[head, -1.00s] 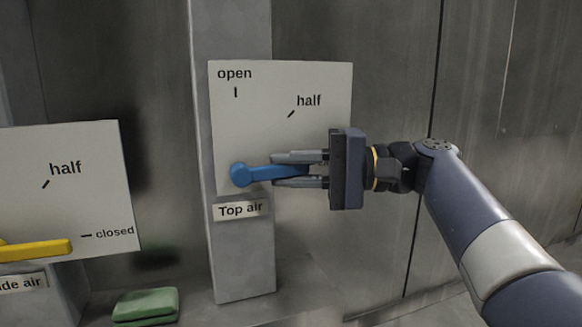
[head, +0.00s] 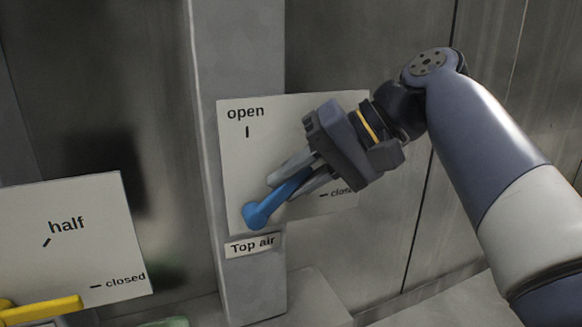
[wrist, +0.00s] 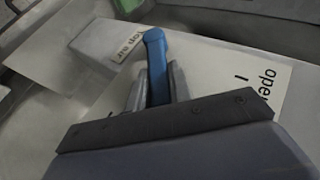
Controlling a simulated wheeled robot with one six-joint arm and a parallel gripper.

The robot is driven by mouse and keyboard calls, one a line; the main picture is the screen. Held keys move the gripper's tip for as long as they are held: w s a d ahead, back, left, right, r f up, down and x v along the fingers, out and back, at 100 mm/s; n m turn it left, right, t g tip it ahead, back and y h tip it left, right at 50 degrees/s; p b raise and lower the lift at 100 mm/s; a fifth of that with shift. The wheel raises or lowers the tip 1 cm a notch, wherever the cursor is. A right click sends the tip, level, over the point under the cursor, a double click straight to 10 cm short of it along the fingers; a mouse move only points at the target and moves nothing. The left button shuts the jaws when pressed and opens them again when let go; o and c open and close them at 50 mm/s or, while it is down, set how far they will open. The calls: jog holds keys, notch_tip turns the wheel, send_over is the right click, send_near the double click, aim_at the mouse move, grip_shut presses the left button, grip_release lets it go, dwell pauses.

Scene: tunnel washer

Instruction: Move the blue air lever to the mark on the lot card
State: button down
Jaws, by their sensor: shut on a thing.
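The blue air lever (head: 258,213) is mounted on the white "Top air" dial plate (head: 236,165). It slants up and to the right from its pivot, between the "open" and "closed" marks. My gripper (head: 283,184) is shut on the blue lever, with one finger on each side. My gripper hides the "half" mark and part of "closed". In the wrist view the lever (wrist: 155,60) shows between the two fingers (wrist: 157,92). No lot card can be made out in these frames.
A yellow lever (head: 45,308) lies near level on a second plate (head: 90,235) at the left, with "half" and "closed" marks. A green object (head: 165,322) shows at the bottom edge. Grey metal walls stand behind.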

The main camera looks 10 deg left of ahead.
jog(key=shift+s+a+r+h, duration=0.1)
jog(key=shift+r+h, duration=0.05)
jog(key=shift+h, duration=0.15)
dwell(0.4)
jog(key=c, duration=1.3)
grip_release()
jog(key=v, duration=0.3)
jog(key=p+v, duration=0.1)
jog(key=v, duration=0.6)
jog(key=shift+s+d+r, duration=0.15)
jog(key=shift+d+r, duration=0.15)
jog(key=shift+d, duration=0.05)
